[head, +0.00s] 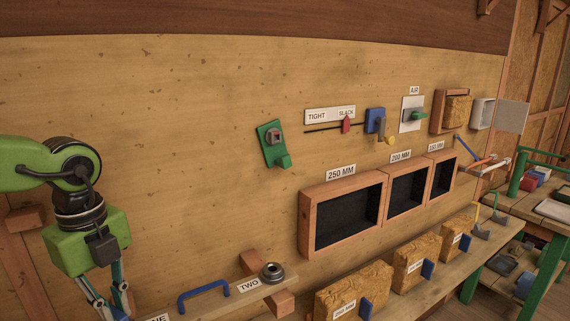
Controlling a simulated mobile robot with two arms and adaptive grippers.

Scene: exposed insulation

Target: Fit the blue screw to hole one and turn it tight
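My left gripper (108,303) points down at the lower left, over the left end of a wooden ledge (228,305). Its fingertips run off the bottom edge, so I cannot tell whether it is open or holds anything. A label ending in "NE" (158,318) is cut off at the bottom edge beside it; hole one is not visible. A label "TWO" (249,285) sits on the ledge beside a dark round metal collar (272,272). A blue bar handle (203,294) stands between the labels. I see no blue screw. My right gripper is not in view.
A green bracket (272,145) and a tight-slack slider (346,124) are on the wall. Open boxes (307,225) marked 250, 200 and 150 MM hang above a shelf with insulation blocks (352,290). A green-legged bench (548,265) stands at right.

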